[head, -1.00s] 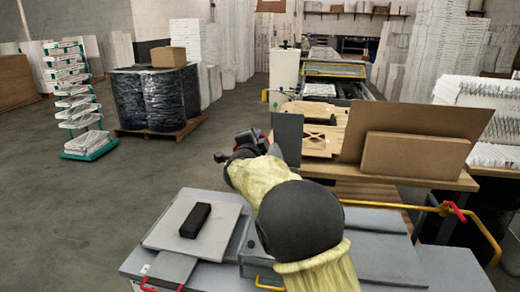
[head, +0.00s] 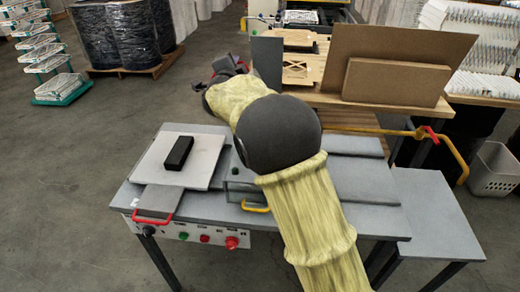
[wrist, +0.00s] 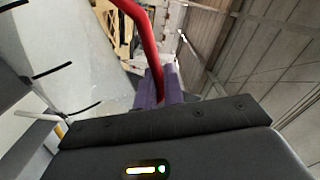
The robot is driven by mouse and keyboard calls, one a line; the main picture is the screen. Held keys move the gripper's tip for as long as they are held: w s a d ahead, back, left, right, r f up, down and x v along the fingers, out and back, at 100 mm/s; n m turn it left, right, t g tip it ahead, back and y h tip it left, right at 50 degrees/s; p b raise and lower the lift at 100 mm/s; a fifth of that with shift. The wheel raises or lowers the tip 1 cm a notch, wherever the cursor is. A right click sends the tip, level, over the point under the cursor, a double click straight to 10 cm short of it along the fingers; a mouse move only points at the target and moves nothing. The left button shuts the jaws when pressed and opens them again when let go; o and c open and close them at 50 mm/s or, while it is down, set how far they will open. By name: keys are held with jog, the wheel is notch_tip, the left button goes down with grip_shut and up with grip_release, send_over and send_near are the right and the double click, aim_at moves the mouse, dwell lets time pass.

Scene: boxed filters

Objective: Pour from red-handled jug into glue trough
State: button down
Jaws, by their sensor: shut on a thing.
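My gripper (head: 228,70) is at the far end of my outstretched arm, beyond the grey machine table, in the head view. In the wrist view its purple fingers (wrist: 160,86) are shut on the red handle (wrist: 151,40) of the jug. A pale surface with black marks (wrist: 30,85) lies at the left of that view; I cannot tell if it is the jug's body. The jug's body and contents are not clear in the head view. I cannot pick out the glue trough for certain; my arm covers part of the table.
The grey machine table (head: 350,190) carries a pale board (head: 155,160) with a black block (head: 179,153). A wooden bench (head: 325,98) with cardboard sheets (head: 395,82) stands behind. A yellow rail (head: 375,132) runs at right. The floor at left (head: 75,150) is clear.

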jog(key=shift+d+f+m+b, duration=0.35)
jog(key=shift+d+m+b, duration=0.25)
jog(key=shift+b, duration=0.8)
dwell(2.9)
jog(key=shift+a+r, duration=0.1)
jog(key=shift+a, duration=0.05)
dwell(1.0)
jog(key=a+r+n+p, duration=0.1)
jog(key=p, duration=0.3)
jog(key=shift+a+r+n, duration=0.1)
jog(key=shift+a+n, duration=0.05)
jog(key=shift+n, duration=0.15)
jog(key=shift+a+r+p, duration=0.1)
jog(key=shift+a+p, duration=0.05)
jog(key=shift+p, duration=0.3)
jog(key=shift+a+r+n+p, duration=0.15)
jog(key=shift+a+n+p, duration=0.1)
jog(key=shift+n+p, duration=0.4)
jog(key=shift+a+r+n+p, duration=0.2)
jog(key=shift+a+n+p, duration=0.15)
jog(key=shift+p, duration=0.45)
jog(key=shift+a+r+n+p, duration=0.1)
jog(key=shift+a+n+p, duration=0.15)
jog(key=shift+p, duration=0.45)
jog(key=shift+a+n, duration=0.1)
jog(key=shift+n, duration=0.15)
